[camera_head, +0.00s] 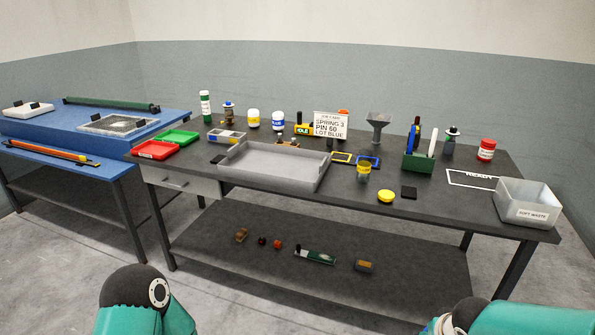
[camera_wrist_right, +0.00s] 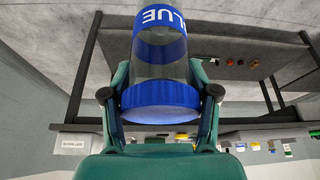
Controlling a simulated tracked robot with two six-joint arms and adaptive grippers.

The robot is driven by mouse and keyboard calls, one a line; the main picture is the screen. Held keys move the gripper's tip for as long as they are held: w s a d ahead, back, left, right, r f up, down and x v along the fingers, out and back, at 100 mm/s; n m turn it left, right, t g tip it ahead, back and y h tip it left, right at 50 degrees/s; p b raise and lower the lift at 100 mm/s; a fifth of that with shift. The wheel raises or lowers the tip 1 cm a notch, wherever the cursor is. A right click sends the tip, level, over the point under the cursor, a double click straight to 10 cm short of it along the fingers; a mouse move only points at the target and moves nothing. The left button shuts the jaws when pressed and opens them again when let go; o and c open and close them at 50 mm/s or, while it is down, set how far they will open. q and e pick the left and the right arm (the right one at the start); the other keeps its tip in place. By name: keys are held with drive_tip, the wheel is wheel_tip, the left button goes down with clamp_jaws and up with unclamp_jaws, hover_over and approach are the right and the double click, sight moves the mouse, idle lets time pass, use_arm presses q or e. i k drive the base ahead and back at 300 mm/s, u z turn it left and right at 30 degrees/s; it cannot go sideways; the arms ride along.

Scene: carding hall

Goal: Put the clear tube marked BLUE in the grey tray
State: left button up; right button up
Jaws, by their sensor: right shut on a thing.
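The clear tube marked BLUE (camera_wrist_right: 158,58) fills the upper middle of the right wrist view, with a blue cap and a blue band lettered BLUE, which appears upside down. My right gripper (camera_wrist_right: 157,76) is shut on it, one finger on each side near the cap. The tube and this gripper are outside the head view, where only my right arm shows at the bottom right. The grey tray (camera_head: 275,168) lies empty on the dark bench in the head view. My left gripper is not in view; only part of its arm shows at the bottom left.
A yellow-banded clear container (camera_head: 364,172), a yellow disc (camera_head: 386,196) and a black square (camera_head: 409,193) are right of the tray. A soft-waste bin (camera_head: 528,205) stands at the bench's right end. Red (camera_head: 157,150) and green (camera_head: 175,138) trays lie left. Bottles stand behind.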

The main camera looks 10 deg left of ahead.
sight(295, 171)
drive_tip(key=u, duration=0.85)
drive_tip(key=i, duration=1.7)
